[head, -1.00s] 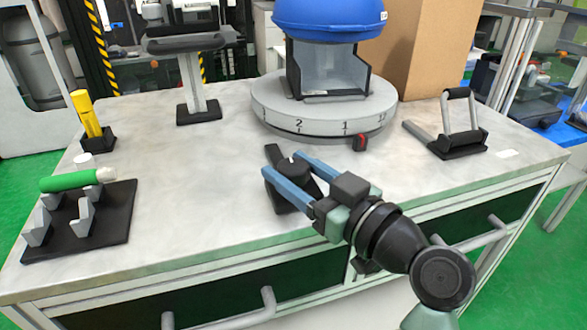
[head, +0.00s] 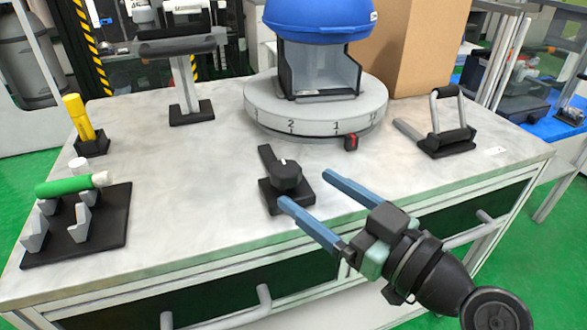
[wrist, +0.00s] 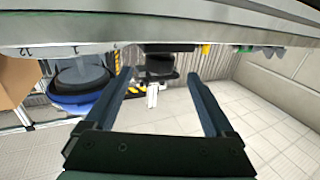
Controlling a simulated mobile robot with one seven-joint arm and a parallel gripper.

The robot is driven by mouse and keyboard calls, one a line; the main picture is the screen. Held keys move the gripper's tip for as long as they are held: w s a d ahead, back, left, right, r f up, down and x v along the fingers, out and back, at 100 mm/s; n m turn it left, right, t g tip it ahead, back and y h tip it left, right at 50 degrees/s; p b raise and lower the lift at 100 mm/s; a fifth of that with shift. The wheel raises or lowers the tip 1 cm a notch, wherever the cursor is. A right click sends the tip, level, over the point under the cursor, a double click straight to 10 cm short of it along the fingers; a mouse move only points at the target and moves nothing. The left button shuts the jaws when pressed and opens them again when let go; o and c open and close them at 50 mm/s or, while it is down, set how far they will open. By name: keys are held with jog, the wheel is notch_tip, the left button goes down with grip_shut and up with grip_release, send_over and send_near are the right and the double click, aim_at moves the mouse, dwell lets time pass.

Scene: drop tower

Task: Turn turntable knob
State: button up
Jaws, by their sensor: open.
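The knob (head: 288,175) is a black round-topped handle with a white mark, on a black base near the front of the table. Its lever points up and to the left in the head view. The turntable (head: 262,112) is a round grey disc with numbers on its rim, standing behind the knob; a small red-and-black pointer (head: 351,142) sits at its front edge. My gripper (head: 304,187) has blue fingers spread wide and empty, to the right and front of the knob. In the wrist view the gripper (wrist: 160,85) also shows open with nothing between its fingers.
A blue dome (head: 320,18) over a clear-sided box tops the turntable. A cardboard box (head: 415,50) stands behind it. A black-and-grey handle stand (head: 446,138) is at right. A green cylinder (head: 65,187) on a black rack and a yellow object (head: 77,117) are at left.

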jog(key=p+v, duration=0.1)
jog(key=v, duration=0.5)
jog(key=shift+s, duration=0.1)
